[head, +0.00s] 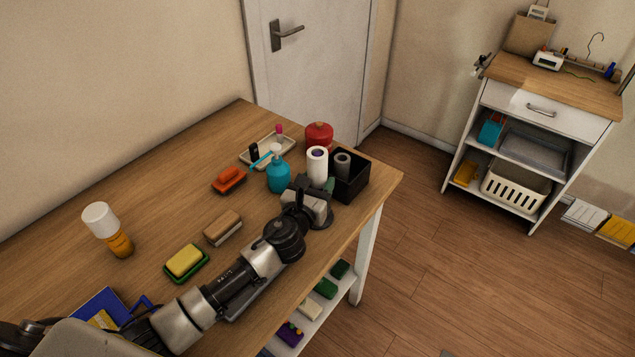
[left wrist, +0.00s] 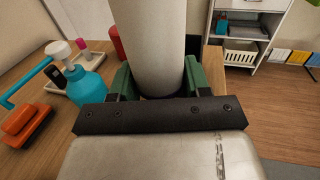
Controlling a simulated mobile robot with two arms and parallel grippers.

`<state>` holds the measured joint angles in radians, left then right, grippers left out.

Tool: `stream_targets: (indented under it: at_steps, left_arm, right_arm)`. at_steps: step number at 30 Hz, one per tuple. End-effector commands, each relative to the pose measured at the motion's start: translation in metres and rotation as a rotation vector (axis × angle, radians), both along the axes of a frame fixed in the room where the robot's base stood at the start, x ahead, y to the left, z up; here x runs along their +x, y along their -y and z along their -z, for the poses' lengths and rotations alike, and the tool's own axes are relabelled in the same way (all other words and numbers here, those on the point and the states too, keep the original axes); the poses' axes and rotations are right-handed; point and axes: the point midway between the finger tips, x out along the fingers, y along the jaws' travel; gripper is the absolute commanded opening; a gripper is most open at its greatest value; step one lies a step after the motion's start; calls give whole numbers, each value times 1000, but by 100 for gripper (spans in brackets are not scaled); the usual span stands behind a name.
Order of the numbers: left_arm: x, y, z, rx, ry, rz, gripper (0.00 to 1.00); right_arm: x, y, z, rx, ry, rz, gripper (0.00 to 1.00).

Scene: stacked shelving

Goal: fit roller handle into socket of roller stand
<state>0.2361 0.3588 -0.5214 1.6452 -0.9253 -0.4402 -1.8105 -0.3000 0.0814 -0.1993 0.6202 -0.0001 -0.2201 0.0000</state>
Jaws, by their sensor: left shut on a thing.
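The white roller (head: 317,165) stands upright near the right end of the wooden table. In the left wrist view the pale roller (left wrist: 150,45) rises between the green fingers of my left gripper (left wrist: 157,85), which is shut on its lower part. In the head view my left gripper (head: 329,186) is partly hidden by my wrist. My right gripper is not in view.
A black open box (head: 352,187) with a grey cylinder stands close right of the roller. A teal bottle (head: 279,178), a tray (head: 250,157) and a red pot (head: 319,134) are near. Brushes and a sponge lie left of my arm. The table's right edge is close.

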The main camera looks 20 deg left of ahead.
Motion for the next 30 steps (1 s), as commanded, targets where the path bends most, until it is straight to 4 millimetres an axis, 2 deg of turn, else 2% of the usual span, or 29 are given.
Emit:
stream_targets:
  at_steps: [23, 24, 30]
  left_arm:
    - [0, 0, 20, 0, 1, 0, 10]
    - [0, 0, 20, 0, 1, 0, 49]
    - [0, 0, 19, 0, 1, 0, 77]
  right_arm:
    - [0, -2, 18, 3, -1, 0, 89]
    - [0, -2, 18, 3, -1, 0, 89]
    - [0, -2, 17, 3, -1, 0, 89]
